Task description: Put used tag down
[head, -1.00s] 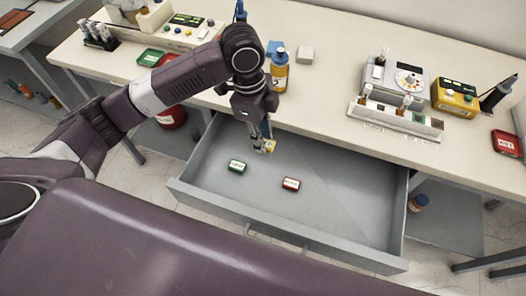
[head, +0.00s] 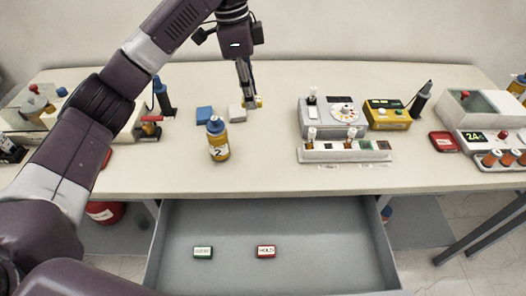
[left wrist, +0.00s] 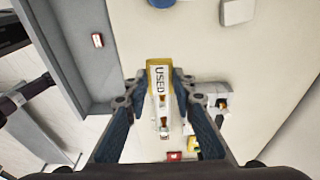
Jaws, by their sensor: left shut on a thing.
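My left gripper (head: 249,97) is shut on the yellow-edged used tag (left wrist: 159,78), whose white face reads "USED" in the left wrist view. In the head view the tag (head: 259,101) shows only as a small yellow bit at the fingertips, over the back of the table (head: 240,178) beside a white block (head: 237,113). I cannot tell whether the tag touches the tabletop. My right gripper is not in view.
The open drawer (head: 330,250) holds a green tag (head: 203,252) and a red tag (head: 266,252). A yellow bottle (head: 218,142) and a blue block (head: 204,114) stand left of the gripper. A grey device (head: 330,118) and a vial rack (head: 320,153) stand to its right.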

